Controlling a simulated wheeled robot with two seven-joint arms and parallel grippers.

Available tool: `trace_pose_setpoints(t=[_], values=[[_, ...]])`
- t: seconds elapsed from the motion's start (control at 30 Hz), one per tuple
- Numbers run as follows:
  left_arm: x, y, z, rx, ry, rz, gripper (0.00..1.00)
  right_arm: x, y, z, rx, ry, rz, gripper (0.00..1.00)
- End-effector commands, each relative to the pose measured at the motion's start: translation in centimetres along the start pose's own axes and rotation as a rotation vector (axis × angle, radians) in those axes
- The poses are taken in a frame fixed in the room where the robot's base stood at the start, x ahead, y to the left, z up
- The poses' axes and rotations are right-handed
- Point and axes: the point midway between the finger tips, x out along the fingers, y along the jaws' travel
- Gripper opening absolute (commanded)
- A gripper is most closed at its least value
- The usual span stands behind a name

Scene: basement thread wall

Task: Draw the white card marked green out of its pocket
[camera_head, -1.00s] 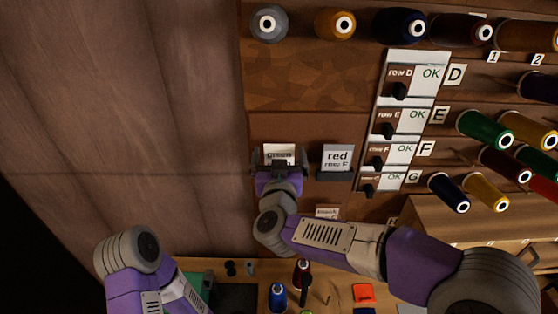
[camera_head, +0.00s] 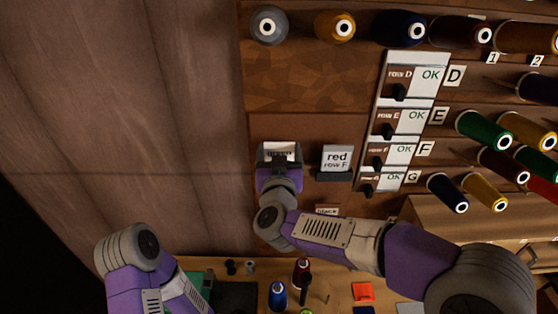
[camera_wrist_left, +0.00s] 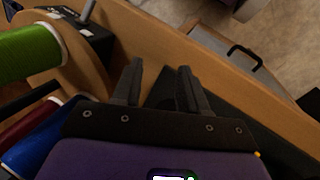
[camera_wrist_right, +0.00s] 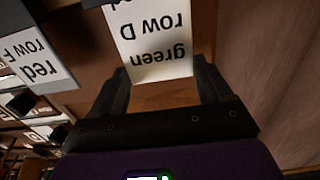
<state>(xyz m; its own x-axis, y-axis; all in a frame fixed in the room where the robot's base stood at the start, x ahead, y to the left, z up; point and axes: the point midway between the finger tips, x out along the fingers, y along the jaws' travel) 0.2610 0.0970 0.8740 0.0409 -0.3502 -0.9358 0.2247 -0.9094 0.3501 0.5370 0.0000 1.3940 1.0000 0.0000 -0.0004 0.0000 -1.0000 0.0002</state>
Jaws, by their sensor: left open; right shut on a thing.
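The white card marked green, row D (camera_wrist_right: 150,45), fills the top middle of the right wrist view, its text upside down. My right gripper (camera_wrist_right: 162,68) is shut on it, one dark finger at each side edge. In the head view, the gripper (camera_head: 279,160) hides most of the card (camera_head: 281,148) and its pocket, so I cannot tell how deep the card sits there. My left gripper (camera_wrist_left: 160,72) is open and empty above the bench; only its arm shows in the head view.
The red card (camera_head: 337,156) stands in a pocket right of my right gripper, and shows in the right wrist view (camera_wrist_right: 38,62). Row labels, switches and thread spools (camera_head: 485,128) lie further right. The bare wooden wall at left is free.

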Motion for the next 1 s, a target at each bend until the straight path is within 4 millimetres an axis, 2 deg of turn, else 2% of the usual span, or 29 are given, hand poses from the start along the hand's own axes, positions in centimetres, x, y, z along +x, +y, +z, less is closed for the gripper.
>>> trace_pose_setpoints(t=[0.03,0.6,1.0], values=[[-0.5,0.2,0.0,0.000,0.000,0.000,0.43,0.0,0.0,-0.7,0.000,0.001,0.000,0.64],[-3.5,1.3,0.1,0.000,0.000,0.000,0.43,0.0,0.0,-4.1,0.001,0.001,0.000,0.64],[-3.7,1.4,0.2,0.000,0.000,0.000,0.43,0.0,0.0,-4.3,0.000,0.000,0.000,0.64]])
